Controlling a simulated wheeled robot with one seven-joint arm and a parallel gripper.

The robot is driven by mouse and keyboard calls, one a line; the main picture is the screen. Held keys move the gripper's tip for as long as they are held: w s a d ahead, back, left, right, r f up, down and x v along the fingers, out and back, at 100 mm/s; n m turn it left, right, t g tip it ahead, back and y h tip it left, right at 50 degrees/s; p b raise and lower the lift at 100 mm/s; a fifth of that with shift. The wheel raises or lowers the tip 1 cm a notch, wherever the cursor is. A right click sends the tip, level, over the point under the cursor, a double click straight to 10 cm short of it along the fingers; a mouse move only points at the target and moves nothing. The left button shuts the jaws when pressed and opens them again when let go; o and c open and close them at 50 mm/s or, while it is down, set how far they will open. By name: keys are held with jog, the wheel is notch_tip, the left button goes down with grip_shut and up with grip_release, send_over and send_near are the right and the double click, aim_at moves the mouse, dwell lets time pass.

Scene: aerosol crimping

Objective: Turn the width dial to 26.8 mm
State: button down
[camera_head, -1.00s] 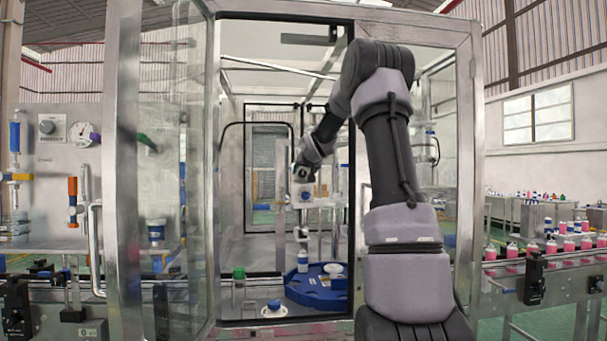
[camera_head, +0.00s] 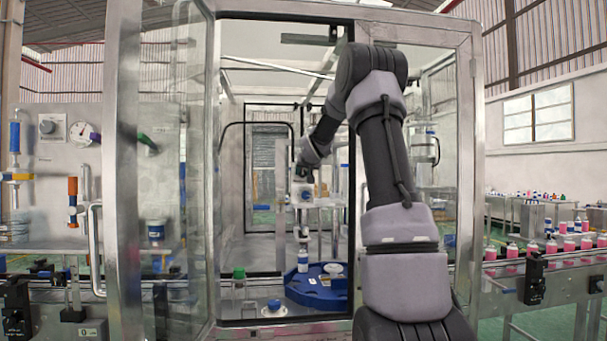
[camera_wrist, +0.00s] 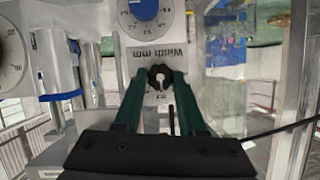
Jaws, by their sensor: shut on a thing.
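My gripper (camera_wrist: 159,80) has green fingers shut on a small black knob (camera_wrist: 157,73) beside the label. The dial reading is too small to make out. In the head view the dial's white housing (camera_head: 307,192) is inside the enclosure, with my gripper (camera_head: 301,174) at it.
A glass door (camera_head: 195,170) stands open at left. The metal door frame (camera_head: 463,170) is close on the right of my arm. A second dial (camera_wrist: 10,60) is at left in the wrist view.

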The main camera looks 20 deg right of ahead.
jog(key=shift+a, duration=0.15)
jog(key=shift+a+n+h, duration=0.15)
jog(key=shift+n+h, duration=0.25)
jog(key=shift+n, duration=0.1)
jog(key=shift+w+a+n+g+h, duration=0.1)
jog(key=shift+n+g+h, duration=0.3)
jog(key=shift+n+h, duration=1.1)
jog(key=shift+n, duration=0.8)
jog(key=shift+c, duration=2.4)
grip_release()
